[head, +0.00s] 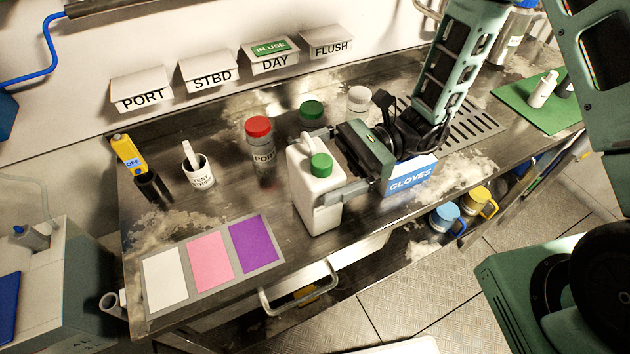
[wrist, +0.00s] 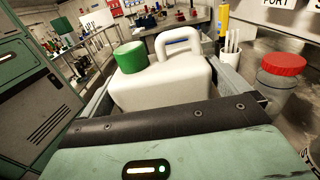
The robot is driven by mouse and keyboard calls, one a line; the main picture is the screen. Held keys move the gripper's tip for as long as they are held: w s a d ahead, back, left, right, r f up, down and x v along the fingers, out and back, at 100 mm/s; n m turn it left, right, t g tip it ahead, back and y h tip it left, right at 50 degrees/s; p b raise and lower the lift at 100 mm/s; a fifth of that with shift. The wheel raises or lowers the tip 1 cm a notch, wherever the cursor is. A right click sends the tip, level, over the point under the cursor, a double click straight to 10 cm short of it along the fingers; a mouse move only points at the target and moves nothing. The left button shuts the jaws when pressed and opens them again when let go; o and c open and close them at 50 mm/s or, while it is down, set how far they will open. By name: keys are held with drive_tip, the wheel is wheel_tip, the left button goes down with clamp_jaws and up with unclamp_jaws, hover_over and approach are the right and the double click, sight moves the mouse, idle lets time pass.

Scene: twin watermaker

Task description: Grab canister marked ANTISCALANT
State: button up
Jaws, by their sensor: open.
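A white canister (head: 318,205) with a green cap (head: 321,165) and a moulded handle stands upright near the front of the steel counter. No wording shows on its visible sides, so I cannot read whether it is marked ANTISCALANT. My gripper (head: 322,170) is open and reaches in from the right, with one finger along the canister's near side. In the wrist view the canister (wrist: 165,85) sits between my two spread fingers, its cap and handle above them. Whether the fingers touch it is unclear.
A GLOVES box (head: 410,177) is right of the canister. Colour cards (head: 210,263) lie left. A test-strip cup (head: 198,175) stands further back.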

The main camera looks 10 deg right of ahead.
drive_tip(key=shift+s+a, duration=0.2)
drive_tip(key=shift+a, duration=0.35)
drive_tip(key=c, duration=1.8)
drive_tip(key=shift+o, duration=0.2)
drive_tip(key=shift+r, duration=0.1)
